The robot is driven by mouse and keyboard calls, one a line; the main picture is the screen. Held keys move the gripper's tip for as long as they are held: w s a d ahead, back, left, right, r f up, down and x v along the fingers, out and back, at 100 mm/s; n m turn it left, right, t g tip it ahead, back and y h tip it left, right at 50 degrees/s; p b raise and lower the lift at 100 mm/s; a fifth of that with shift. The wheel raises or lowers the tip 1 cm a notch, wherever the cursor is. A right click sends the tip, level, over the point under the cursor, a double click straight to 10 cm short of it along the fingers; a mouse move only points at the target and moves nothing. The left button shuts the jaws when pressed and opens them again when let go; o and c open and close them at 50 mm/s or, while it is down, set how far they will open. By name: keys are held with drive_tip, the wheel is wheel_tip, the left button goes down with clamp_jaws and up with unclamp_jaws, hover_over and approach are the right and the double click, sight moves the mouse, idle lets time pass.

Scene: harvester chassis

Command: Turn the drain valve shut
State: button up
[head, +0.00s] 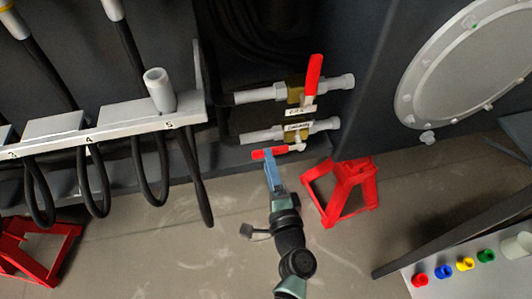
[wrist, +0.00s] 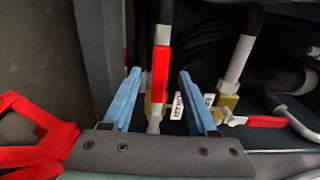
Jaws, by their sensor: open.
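Two brass valves with red lever handles sit on parallel grey pipes in the head view. The lower valve's red handle (head: 262,154) lies along its pipe, pointing left; the upper valve's red handle (head: 314,76) stands across its pipe. Both carry white tags too small to read surely, so I cannot tell which names the drain. My gripper (head: 270,158) is at the lower handle. In the wrist view my gripper (wrist: 158,74) is open, its blue fingers either side of that handle (wrist: 160,73), with gaps visible on both sides. The upper valve's handle (wrist: 265,121) is off to the right.
A red stand (head: 342,190) is close right of my gripper and also at the wrist view's left (wrist: 35,135). A numbered grey rack (head: 105,123) with hanging black hoses is to the left. A round bolted cover (head: 465,60) is at upper right. Floor below is mostly clear.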

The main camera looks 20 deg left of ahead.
drive_tip(key=shift+b+x, duration=0.3)
drive_tip(key=shift+x, duration=1.7)
clamp_jaws()
